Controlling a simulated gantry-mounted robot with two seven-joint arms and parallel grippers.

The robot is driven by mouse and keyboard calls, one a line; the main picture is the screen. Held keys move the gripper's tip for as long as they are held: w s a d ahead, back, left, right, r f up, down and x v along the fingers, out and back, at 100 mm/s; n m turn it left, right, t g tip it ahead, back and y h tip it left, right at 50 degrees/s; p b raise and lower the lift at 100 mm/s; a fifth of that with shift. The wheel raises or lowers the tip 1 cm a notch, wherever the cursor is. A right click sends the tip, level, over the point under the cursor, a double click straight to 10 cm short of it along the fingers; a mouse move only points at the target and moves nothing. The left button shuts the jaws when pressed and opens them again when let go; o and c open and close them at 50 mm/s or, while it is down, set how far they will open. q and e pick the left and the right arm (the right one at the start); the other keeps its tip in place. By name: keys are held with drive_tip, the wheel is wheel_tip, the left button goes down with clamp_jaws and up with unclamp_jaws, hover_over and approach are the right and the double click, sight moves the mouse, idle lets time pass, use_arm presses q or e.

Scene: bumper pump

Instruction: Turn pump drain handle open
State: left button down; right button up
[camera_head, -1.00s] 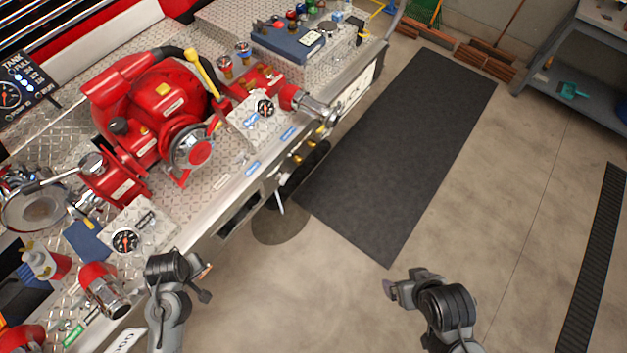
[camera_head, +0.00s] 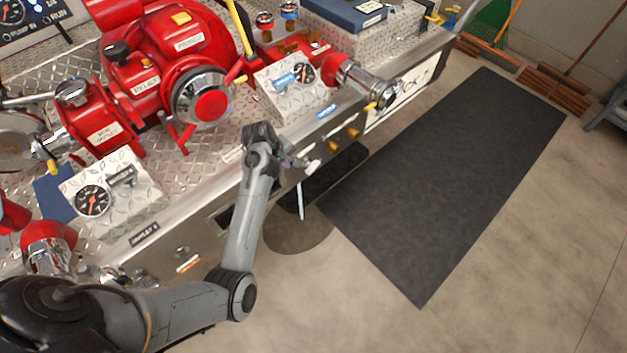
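A thin pale lever (camera_head: 300,200) hangs below the front edge of the red pump's metal deck; it may be the drain handle, but no readable label confirms this. My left arm reaches up from the lower left. Its gripper (camera_head: 308,165) is at the deck's front edge, just above the lever's visible top, and hides part of the panel there. I cannot tell whether its fingers are apart or touch anything. The red pump (camera_head: 165,55) stands on the diamond-plate deck behind. My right gripper is out of view.
Two brass knobs (camera_head: 343,139) sit on the front panel right of my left gripper. A red and chrome outlet (camera_head: 365,85) sticks out further right. A gauge box (camera_head: 115,195) stands on the deck at left. A dark floor mat (camera_head: 450,180) lies clear at right.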

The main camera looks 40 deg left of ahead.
use_arm(q)
drive_tip(key=w+b, duration=0.1)
drive_tip(key=w, duration=0.1)
drive_tip(key=b, duration=0.6)
approach(310, 172)
drive_tip(key=x, duration=0.5)
drive_tip(key=shift+s+a+f, duration=0.15)
drive_tip(key=shift+s+f, duration=0.05)
drive_tip(key=shift+x, duration=0.8)
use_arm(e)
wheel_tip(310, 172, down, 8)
use_arm(q)
drive_tip(key=shift+w+t, duration=0.15)
drive_tip(key=shift+t, duration=0.15)
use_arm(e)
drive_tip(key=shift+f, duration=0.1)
